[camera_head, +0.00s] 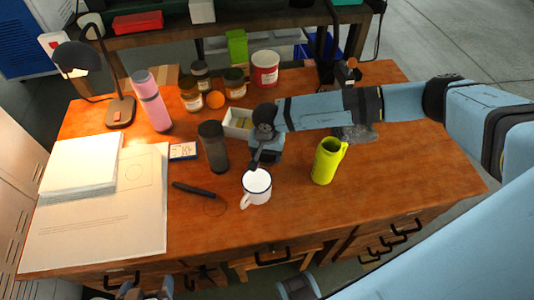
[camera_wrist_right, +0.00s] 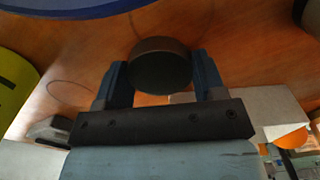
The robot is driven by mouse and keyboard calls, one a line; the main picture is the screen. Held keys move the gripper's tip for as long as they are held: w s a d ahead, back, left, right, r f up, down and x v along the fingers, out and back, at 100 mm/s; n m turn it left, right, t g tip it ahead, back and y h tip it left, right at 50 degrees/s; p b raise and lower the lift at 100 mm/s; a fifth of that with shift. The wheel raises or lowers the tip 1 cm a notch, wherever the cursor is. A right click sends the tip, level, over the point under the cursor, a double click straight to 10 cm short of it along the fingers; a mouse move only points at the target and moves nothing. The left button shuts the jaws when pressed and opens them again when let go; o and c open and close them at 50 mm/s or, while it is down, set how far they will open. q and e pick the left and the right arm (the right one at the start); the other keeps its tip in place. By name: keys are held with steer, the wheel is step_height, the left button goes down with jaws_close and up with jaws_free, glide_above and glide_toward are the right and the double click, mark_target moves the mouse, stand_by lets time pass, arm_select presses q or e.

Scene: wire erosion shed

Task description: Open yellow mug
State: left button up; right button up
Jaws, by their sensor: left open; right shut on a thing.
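The yellow mug (camera_head: 325,164), tall and yellow-green with a side handle, stands upright on the wooden table, right of centre. Its top shows a yellow rim with no dark cap on it. Part of it also shows at the left edge of the wrist view (camera_wrist_right: 14,88). My right gripper (camera_head: 256,160) is left of the mug, above the white mug (camera_head: 257,187). It is shut on a dark round lid (camera_wrist_right: 160,66), held between both fingers. My left gripper (camera_head: 149,291) is open at the bottom edge, mostly cut off, in front of the table.
A dark bottle (camera_head: 214,149), a pink bottle (camera_head: 152,101), several jars and a white box (camera_head: 237,122) stand left and behind. A marker (camera_head: 193,190) and papers (camera_head: 93,215) lie at left. A desk lamp (camera_head: 119,109) stands back left. Table right of the yellow mug is clear.

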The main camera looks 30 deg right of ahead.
mark_target(267, 156)
steer(key=o, duration=1)
steer(key=shift+f, duration=0.15)
steer(key=shift+r, duration=0.25)
step_height(267, 156, up, 12)
steer(key=shift+f, duration=0.1)
